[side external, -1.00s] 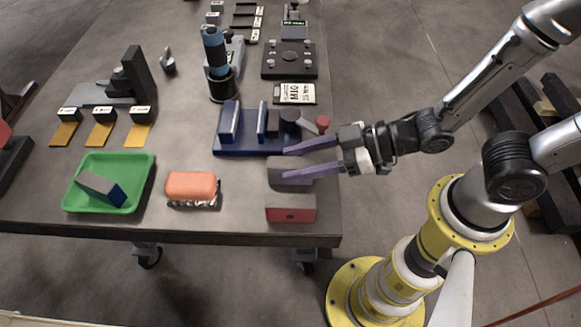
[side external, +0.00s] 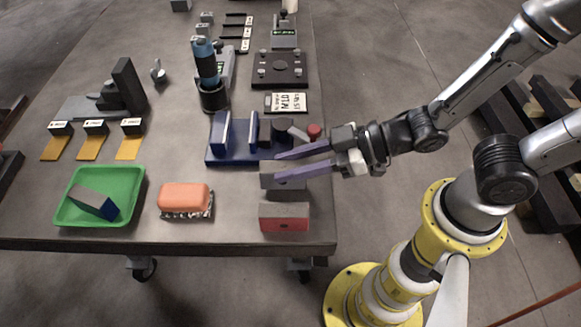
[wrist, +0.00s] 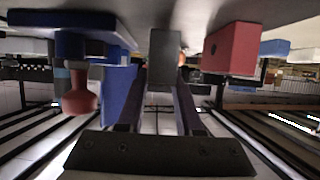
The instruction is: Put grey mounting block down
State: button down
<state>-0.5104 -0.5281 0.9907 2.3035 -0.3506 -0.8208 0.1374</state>
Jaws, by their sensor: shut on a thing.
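The grey mounting block (side external: 284,188) is between the two purple fingers of my gripper (side external: 277,167), near the table's right edge. In the wrist view the grey block (wrist: 162,48) shows between the fingertips, and my gripper (wrist: 162,85) is shut on it. The block is low, at or close to the tabletop; I cannot tell whether its underside touches. It lies between the blue fixture (side external: 222,153) and a red block with a grey top (side external: 284,224), with a gap visible on both sides in the wrist view.
A red knob (side external: 314,131) on the fixture is close to the upper finger. Bare table lies between the orange block and my gripper.

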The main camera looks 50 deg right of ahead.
jog(key=r, duration=0.9)
jog(key=shift+w+a, duration=0.15)
jog(key=shift+w, duration=0.05)
jog(key=shift+w+a+r+m+t+h, duration=1.45)
jog(key=shift+w+r+m+h, duration=1.15)
jog(key=shift+w+r, duration=3.9)
jog(key=m+g+h, duration=0.3)
jog(key=m+h, duration=1)
jog(key=h, duration=0.1)
send_over(239, 143)
notch_tip(239, 143, down, 17)
jog(key=shift+f, duration=2.15)
jog(key=shift+f, duration=0.15)
